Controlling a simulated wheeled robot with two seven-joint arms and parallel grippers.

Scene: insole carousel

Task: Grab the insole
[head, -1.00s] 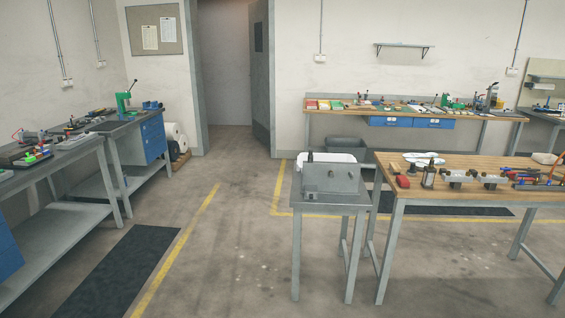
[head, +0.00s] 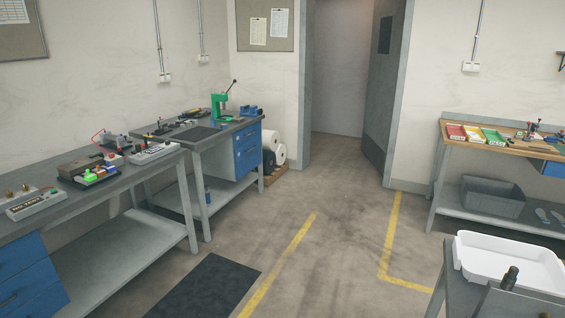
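Two small flat blue-grey shapes, possibly insoles (head: 543,215), lie on the lower shelf of the wooden-topped bench at the right edge of the head view. They are too small to tell for certain. No other insole can be made out. Neither of my grippers is in view.
A white tray (head: 508,260) stands on a grey stand at the lower right. A grey bin (head: 492,197) sits on the lower shelf of the wooden-topped bench (head: 500,146). Grey workbenches (head: 150,176) line the left wall.

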